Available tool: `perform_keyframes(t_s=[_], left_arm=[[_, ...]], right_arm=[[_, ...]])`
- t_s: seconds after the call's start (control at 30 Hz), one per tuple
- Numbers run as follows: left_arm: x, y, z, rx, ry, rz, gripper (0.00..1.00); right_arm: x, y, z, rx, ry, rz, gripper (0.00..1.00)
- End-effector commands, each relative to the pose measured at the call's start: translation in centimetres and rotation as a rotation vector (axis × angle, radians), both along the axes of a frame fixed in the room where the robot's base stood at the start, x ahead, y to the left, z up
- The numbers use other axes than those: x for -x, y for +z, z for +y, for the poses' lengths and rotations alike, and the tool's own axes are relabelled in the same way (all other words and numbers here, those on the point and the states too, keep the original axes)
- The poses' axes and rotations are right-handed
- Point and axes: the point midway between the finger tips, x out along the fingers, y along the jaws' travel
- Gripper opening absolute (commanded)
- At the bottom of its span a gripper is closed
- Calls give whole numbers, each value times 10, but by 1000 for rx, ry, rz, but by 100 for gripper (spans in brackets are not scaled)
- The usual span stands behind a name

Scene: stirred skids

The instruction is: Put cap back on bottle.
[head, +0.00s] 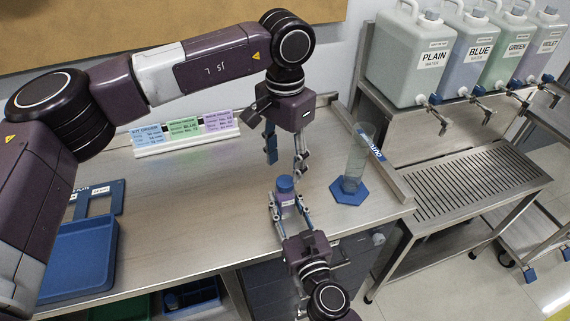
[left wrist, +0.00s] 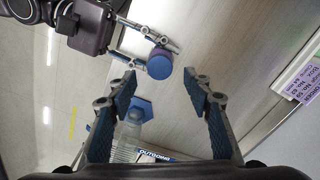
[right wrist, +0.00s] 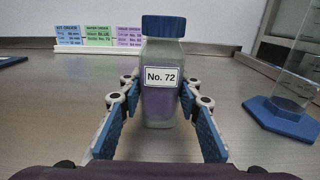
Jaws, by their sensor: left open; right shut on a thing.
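The bottle (head: 287,198) is a small translucent one with purple contents and a "No. 72" label in the right wrist view (right wrist: 160,105). A blue cap (head: 285,183) sits on its mouth and looks level in the right wrist view (right wrist: 163,26). My right gripper (head: 288,206) is shut on the bottle's body, holding it upright; whether it touches the table is unclear. My left gripper (head: 286,164) is open and empty, pointing down above the cap. In the left wrist view the cap (left wrist: 160,65) shows just beyond the open fingertips, apart from them.
A clear cylinder (head: 357,158) on a blue hexagonal base (head: 348,193) stands right of the bottle. Order cards (head: 183,130) stand at the table's back. A blue tray (head: 80,255) lies at left. Large water jugs (head: 410,60) stand on a rack at right. The table's middle is clear.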

Motion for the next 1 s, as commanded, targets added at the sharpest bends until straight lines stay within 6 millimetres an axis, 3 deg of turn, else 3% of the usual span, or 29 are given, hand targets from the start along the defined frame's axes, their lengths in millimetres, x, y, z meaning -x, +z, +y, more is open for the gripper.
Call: perform_keyframes(t_s=[0.17, 0.37, 1.0], left_arm=[[0, 0, 0, 0, 21, 0, 43], [0, 2, 0, 0, 235, 0, 43], [0, 14, -1, 1, 1477, 0, 43]], right_arm=[[0, 0, 0, 0, 0, 0, 0], [0, 0, 0, 0, 0, 0, 0], [0, 0, 0, 0, 0, 0, 0]])
